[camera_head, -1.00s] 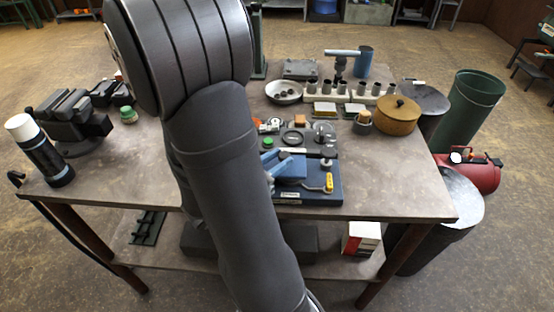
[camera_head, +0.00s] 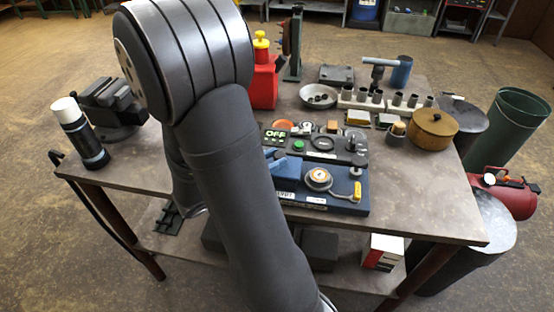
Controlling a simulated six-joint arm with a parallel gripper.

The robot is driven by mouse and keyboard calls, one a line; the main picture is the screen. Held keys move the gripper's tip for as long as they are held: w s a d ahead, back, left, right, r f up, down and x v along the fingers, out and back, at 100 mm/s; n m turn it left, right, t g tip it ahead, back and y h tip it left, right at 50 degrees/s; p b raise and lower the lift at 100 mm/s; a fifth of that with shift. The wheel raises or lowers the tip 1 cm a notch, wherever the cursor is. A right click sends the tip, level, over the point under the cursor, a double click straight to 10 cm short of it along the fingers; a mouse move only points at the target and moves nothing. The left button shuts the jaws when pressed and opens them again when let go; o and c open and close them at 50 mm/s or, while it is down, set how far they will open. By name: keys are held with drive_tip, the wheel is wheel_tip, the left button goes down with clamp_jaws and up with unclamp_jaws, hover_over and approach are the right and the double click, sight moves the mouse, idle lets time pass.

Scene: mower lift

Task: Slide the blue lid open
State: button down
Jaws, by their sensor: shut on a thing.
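The blue lid (camera_head: 286,176) lies on the dark blue base (camera_head: 345,203) of a device near the table's front edge. Its left part is hidden behind my arm. A lighter blue piece (camera_head: 276,163) stands up at the lid's left, partly hidden. Right of the lid, a round metal part with a pale centre (camera_head: 318,177) lies uncovered on the base. A yellow-tagged part (camera_head: 356,190) sits at the base's right end. My gripper is hidden behind my own arm, so its hold on the lid does not show.
Behind the base stands a dark panel with a green OFF sign (camera_head: 276,134) and a green button (camera_head: 299,146). A bowl (camera_head: 318,96), a row of cups (camera_head: 385,103) and a brown lidded pot (camera_head: 433,127) stand behind. A vise (camera_head: 112,105) and spray can (camera_head: 80,135) stand left.

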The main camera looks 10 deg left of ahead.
drive_tip(key=c, duration=1.1)
unclamp_jaws()
drive_tip(key=v, duration=1.7)
drive_tip(key=shift+s+a+r, duration=0.1)
drive_tip(key=shift+s+a, duration=0.05)
drive_tip(key=shift+s+d, duration=1.75)
drive_tip(key=shift+s, duration=0.05)
drive_tip(key=shift+r, duration=0.2)
idle(1.7)
